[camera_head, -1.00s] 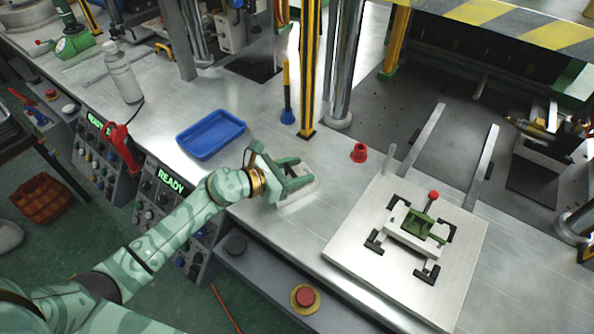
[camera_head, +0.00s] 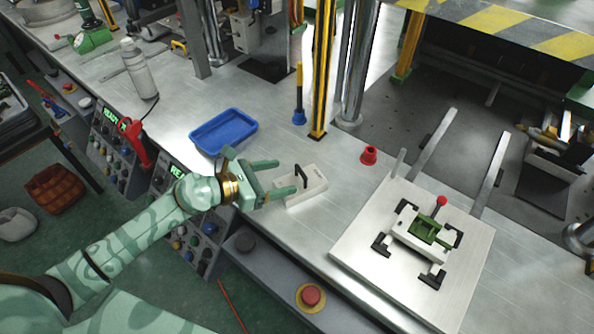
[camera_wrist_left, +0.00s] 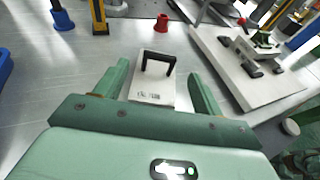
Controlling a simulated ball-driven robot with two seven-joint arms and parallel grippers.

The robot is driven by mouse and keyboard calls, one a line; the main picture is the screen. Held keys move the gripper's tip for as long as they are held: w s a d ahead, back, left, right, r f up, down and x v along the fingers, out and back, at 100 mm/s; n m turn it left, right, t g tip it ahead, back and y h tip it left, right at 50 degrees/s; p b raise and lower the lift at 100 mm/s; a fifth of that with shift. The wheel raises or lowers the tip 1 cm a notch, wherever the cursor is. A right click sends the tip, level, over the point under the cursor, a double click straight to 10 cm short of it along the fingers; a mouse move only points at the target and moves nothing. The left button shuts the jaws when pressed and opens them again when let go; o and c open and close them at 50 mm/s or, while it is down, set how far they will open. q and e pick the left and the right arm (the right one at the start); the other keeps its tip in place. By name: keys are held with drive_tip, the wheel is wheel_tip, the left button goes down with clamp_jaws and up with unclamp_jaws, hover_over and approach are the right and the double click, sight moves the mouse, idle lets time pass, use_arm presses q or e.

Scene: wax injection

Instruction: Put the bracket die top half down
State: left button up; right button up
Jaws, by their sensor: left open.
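The bracket die top half (camera_head: 306,191) is a pale block with a dark handle, resting on the metal table. It also shows in the left wrist view (camera_wrist_left: 153,88), ahead of and between my fingers. My left gripper (camera_head: 287,176) is open and empty, just to the left of the block in the head view, its fingers apart from the handle. On the right, a steel plate (camera_head: 358,252) carries a light die piece with a green part (camera_head: 428,231), set between black corner stops. My right gripper is not in view.
A blue tray (camera_head: 223,131) lies behind my left gripper. A yellow-black post (camera_head: 322,75) and a steel column (camera_head: 358,70) rise behind. A red button (camera_head: 311,295) sits at the front edge.

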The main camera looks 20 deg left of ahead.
use_arm(q)
drive_tip(key=shift+v, duration=1.8)
